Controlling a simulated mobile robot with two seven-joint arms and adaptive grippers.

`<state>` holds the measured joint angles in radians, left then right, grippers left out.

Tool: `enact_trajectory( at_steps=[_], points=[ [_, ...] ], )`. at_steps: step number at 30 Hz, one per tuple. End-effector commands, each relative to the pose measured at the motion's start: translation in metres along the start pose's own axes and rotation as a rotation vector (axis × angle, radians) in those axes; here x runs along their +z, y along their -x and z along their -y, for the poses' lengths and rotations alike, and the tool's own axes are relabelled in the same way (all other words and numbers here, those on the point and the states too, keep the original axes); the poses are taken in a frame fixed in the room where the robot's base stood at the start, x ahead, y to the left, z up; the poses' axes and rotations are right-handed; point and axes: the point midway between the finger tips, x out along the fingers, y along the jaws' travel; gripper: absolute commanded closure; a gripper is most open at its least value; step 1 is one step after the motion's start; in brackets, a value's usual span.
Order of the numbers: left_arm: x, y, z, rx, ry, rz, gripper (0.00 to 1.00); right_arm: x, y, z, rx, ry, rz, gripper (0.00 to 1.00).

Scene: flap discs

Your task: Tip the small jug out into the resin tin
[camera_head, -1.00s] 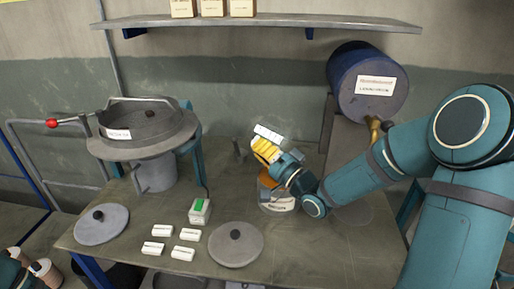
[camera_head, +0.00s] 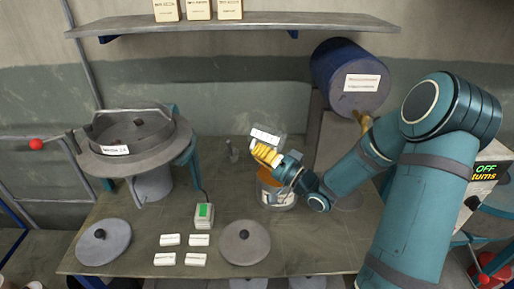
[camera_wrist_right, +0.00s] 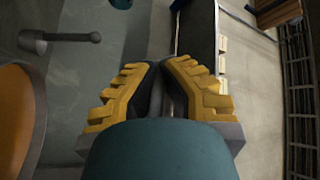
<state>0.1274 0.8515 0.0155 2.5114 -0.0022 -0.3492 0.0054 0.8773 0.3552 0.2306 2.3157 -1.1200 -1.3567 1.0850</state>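The small jug (camera_head: 269,130) is clear grey with a white label. My right gripper (camera_head: 265,155) has its yellow fingers closed on it and holds it up above the bench. In the right wrist view the fingers (camera_wrist_right: 162,88) close on a dark, narrow part between them, apparently the handle. The resin tin (camera_head: 283,199) stands on the bench just below, with a white label and orange inside. Its orange mouth also shows at the left of the wrist view (camera_wrist_right: 14,115). The gripper partly hides the tin's mouth. The jug looks slightly tilted; no stream shows. My left gripper is out of view.
A green-topped scale (camera_head: 204,215) and several white labelled blocks (camera_head: 169,240) lie left of the tin, with two grey discs (camera_head: 245,243). A round press (camera_head: 136,140) stands at left, a blue drum (camera_head: 349,78) behind right. A shelf (camera_head: 240,20) runs above.

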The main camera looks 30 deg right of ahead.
Motion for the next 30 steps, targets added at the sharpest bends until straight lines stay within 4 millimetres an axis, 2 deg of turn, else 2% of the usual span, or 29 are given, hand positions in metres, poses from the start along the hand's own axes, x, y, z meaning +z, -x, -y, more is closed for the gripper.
enact_trajectory(
  at_steps=[1, 6, 14, 21, 27, 30],
  points=[
    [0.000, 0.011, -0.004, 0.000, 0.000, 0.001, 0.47, -0.002, -0.003, 0.004, 0.032, 0.011, 0.024, 1.00],
    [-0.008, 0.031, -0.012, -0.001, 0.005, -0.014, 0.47, 0.004, -0.009, -0.001, 0.176, 0.056, 0.125, 1.00],
    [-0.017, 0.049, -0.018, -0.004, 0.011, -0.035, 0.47, 0.014, -0.012, -0.014, 0.390, 0.122, 0.272, 1.00],
    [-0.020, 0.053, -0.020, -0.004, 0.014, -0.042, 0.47, 0.022, -0.013, -0.026, 0.567, 0.177, 0.394, 1.00],
    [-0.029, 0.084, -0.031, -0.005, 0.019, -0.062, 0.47, 0.023, -0.013, -0.026, 0.720, 0.220, 0.499, 1.00],
    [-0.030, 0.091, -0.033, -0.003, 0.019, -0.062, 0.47, 0.025, -0.011, -0.030, 0.797, 0.247, 0.554, 1.00]
  ],
)
